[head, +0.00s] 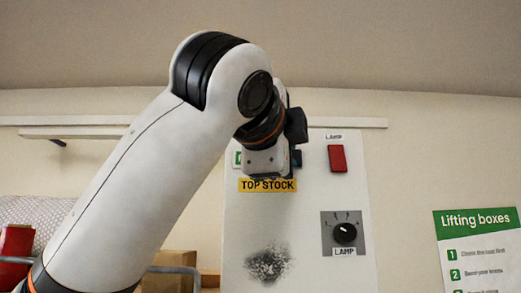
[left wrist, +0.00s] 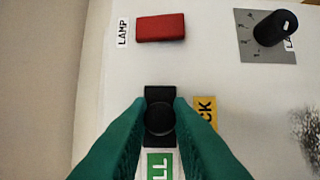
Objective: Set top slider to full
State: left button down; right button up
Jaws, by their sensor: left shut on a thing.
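The top slider shows in the left wrist view as a dark track (left wrist: 159,94) with a round black knob (left wrist: 159,118). My left gripper (left wrist: 159,108) is shut on the knob, one green finger on each side. A green label (left wrist: 160,166), partly cut off and reading "LL", lies just past the knob's lower end of the track. In the head view that green label (head: 238,158) is at the left, mostly hidden by my arm. The yellow TOP STOCK label (head: 268,185) is under the slider. My wrist hides the knob in the head view. My right gripper is out of view.
On the same white panel (head: 310,270) are a red lamp switch (head: 337,158) and a black lamp dial (head: 345,233). A dark smudge (head: 268,264) marks the panel's lower part. A Lifting boxes poster (head: 477,250) hangs at the right. Cartons (head: 172,270) stand at lower left.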

pick_arm(q)
jog(key=c, duration=1.5)
grip_release()
jog(key=shift+c, duration=0.2)
jog(key=shift+o, duration=1.2)
jog(key=shift+d, duration=0.15)
jog(key=shift+s, duration=0.1)
jog(key=b+v, duration=0.5)
jog(key=v, duration=0.7)
jog(key=shift+b, duration=0.3)
